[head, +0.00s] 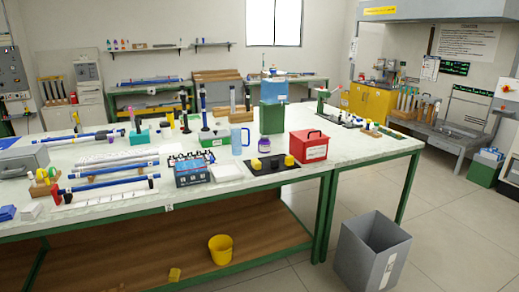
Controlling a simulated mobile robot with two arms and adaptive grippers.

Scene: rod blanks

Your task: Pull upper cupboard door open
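Neither of my grippers is in view. I cannot clearly make out an upper cupboard door. A grey overhead box (455,9) with a yellow label runs along the top right; I cannot tell whether it is a cupboard or a hood, and no handle shows on it. A yellow cabinet (368,104) stands low against the back right wall, under a grey machine, and its doors look shut.
A long table (107,209) with a pale top and green legs fills the front, crowded with rods, racks and a red box (309,147). A grey open bin (371,252) stands on the floor at its right. The floor at right (450,230) is clear.

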